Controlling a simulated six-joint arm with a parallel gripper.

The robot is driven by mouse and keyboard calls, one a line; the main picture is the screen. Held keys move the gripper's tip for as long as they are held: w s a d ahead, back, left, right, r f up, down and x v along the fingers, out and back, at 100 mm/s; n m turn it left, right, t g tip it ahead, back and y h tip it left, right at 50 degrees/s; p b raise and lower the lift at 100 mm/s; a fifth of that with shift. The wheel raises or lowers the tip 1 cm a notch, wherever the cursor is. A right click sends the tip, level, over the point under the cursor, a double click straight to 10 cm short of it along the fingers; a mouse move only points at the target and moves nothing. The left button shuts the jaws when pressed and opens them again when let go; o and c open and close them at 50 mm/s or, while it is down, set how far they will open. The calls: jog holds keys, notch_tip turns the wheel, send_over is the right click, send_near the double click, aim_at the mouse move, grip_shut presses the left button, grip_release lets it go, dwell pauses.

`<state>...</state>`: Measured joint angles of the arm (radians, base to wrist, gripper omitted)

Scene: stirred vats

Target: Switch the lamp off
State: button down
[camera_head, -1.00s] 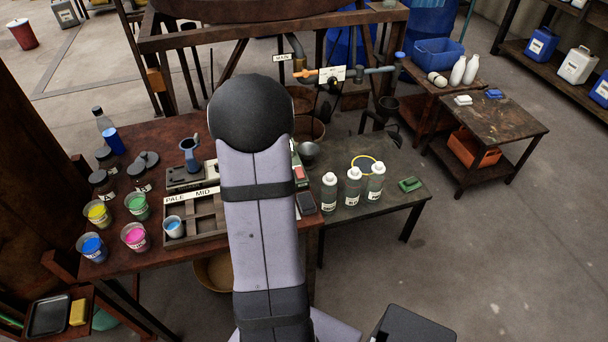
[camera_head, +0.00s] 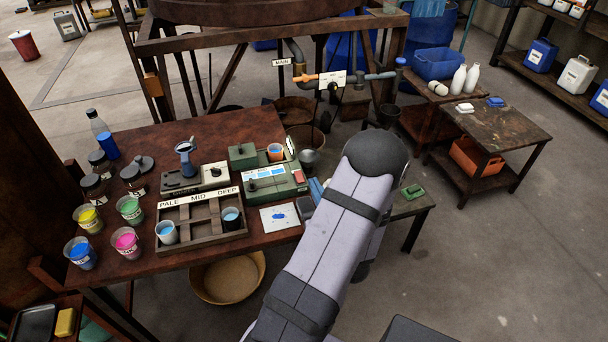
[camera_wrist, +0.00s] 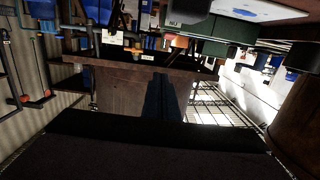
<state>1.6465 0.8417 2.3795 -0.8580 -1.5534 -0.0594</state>
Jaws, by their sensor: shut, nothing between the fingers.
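A green bench unit (camera_head: 272,182) stands on the brown table, with a pale bluish lit strip (camera_head: 263,171) and a red button (camera_head: 298,177). I cannot tell for sure that the lamp is part of this unit. A green box also shows at the top of the wrist view (camera_wrist: 222,26). My gripper (camera_wrist: 165,78) is shut and empty in the wrist view, its dark fingers pointing away from the camera. In the head view my arm covers most of the gripper, right of the green unit. I cannot tell its exact gap to the unit.
A wooden tray (camera_head: 205,238) marked PALE, MID and DEEP holds cups left of the unit. A card with a blue smear (camera_head: 280,217) lies before it. Several paint cups and jars stand at the table's left. A small side table (camera_head: 410,210) is partly behind my arm.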

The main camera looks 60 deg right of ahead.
dwell(0.3)
jog(key=p, duration=0.3)
send_over(304, 178)
jog(key=a, duration=0.1)
jog(key=shift+s+a+f, duration=0.1)
jog(key=shift+s+f, duration=0.1)
jog(key=shift+s, duration=0.2)
jog(key=shift+w+d+f+p, duration=0.15)
jog(key=shift+d+f+p, duration=0.05)
jog(key=shift+f, duration=0.45)
jog(key=shift+w+d+f+p, duration=0.15)
jog(key=shift+d+f, duration=0.05)
jog(key=shift+f, duration=0.4)
jog(key=shift+w+d+f, duration=0.1)
jog(key=shift+d+f, duration=0.05)
jog(key=shift+f, duration=0.75)
jog(key=shift+p, duration=0.3)
